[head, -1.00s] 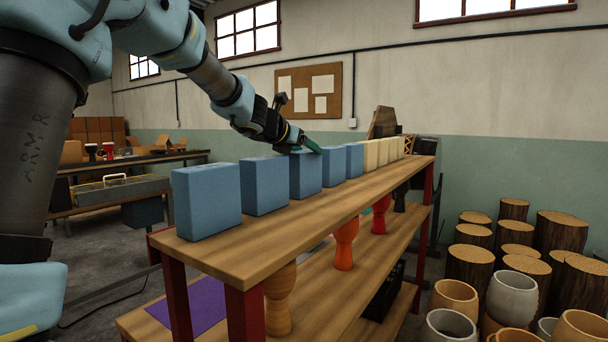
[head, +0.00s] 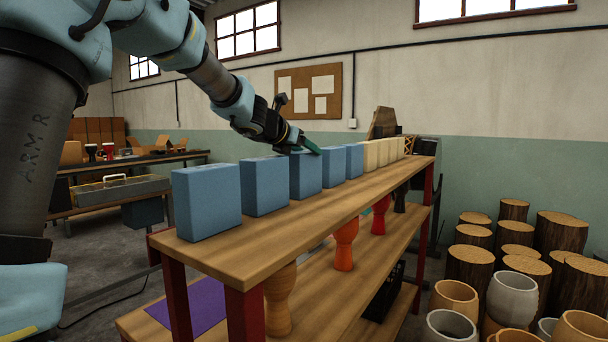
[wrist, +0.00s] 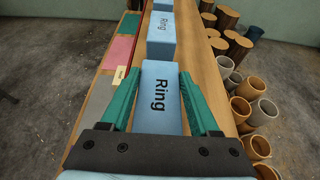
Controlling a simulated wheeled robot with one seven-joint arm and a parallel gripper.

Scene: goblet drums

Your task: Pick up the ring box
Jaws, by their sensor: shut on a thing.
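Several blue boxes stand in a row on the top shelf. In the wrist view, a blue box marked "Ring" (wrist: 158,112) lies between the green fingers of my gripper (wrist: 157,88), which is shut on it. In the head view, my gripper (head: 307,147) is at the top of the third blue box from the near end (head: 306,174). That box appears upright and at shelf level; whether it touches the wood is hard to tell. In the wrist view, another blue box marked "Ring" (wrist: 161,38) stands ahead.
The wooden top shelf (head: 262,237) also holds the nearest blue box (head: 207,200) and several cream boxes (head: 384,152) at the far end. Goblet drums (head: 344,243) stand on the lower shelf. Log stumps (head: 470,266) and drum shells (head: 512,297) stand on the floor at right.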

